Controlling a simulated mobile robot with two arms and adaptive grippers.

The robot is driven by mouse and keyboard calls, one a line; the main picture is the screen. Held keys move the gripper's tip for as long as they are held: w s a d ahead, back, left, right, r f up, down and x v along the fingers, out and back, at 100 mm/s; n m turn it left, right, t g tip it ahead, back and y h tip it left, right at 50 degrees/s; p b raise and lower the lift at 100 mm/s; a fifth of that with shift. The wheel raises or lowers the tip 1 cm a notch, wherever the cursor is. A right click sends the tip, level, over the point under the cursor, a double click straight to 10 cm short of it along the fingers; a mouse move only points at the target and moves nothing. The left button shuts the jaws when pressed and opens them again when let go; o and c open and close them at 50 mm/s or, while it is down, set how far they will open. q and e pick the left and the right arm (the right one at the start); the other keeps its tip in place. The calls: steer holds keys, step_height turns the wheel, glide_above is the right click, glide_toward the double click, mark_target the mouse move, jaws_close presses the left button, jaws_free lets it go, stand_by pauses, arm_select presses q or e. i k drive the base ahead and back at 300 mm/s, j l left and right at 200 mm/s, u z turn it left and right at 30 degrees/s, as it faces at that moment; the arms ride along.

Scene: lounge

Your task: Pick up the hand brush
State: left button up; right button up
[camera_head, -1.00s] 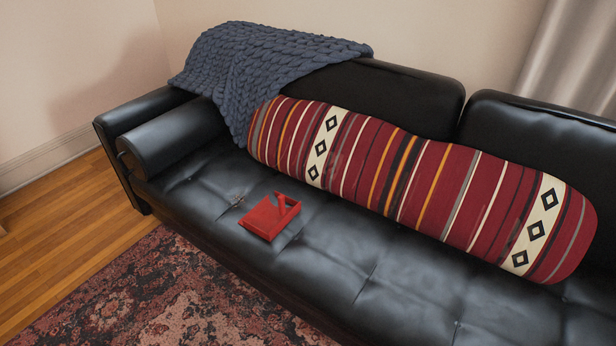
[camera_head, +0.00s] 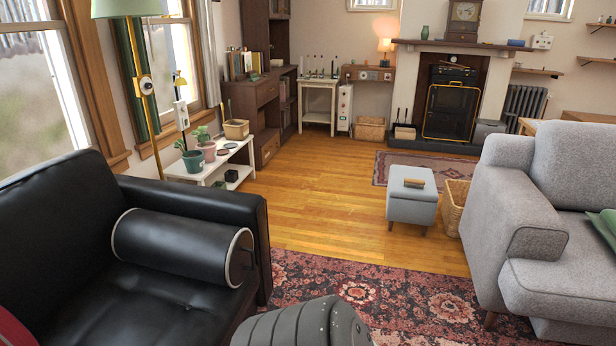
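A small tan and brown block-shaped item (camera_head: 414,183), which looks like the hand brush, lies on top of a light grey footstool (camera_head: 413,208) in the middle distance. It is too small to make out bristles or a handle clearly. Neither of my grippers shows in the head view.
A black leather sofa (camera_head: 70,215) with a bolster (camera_head: 180,246) fills the left. A grey sofa (camera_head: 507,199) stands at the right, with a wicker basket (camera_head: 455,205) by the footstool. A patterned rug (camera_head: 420,300) and open wooden floor (camera_head: 315,215) lie between.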

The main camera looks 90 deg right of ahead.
mark_target(418, 182)
steer(key=l+z, duration=0.1)
steer(key=z, duration=0.4)
steer(key=l+z, duration=0.1)
steer(key=z, duration=0.35)
steer(key=i+z, duration=0.1)
steer(key=z, duration=0.4)
steer(key=l+z, duration=0.15)
steer(key=z, duration=0.35)
steer(key=i+z, duration=0.1)
steer(key=z, duration=0.35)
steer(key=i+z, duration=0.3)
steer(key=z, duration=0.15)
steer(key=i+z, duration=0.3)
steer(key=z, duration=0.15)
steer(key=i+j+z, duration=0.15)
steer(key=i+z, duration=0.25)
steer(key=k, duration=0.1)
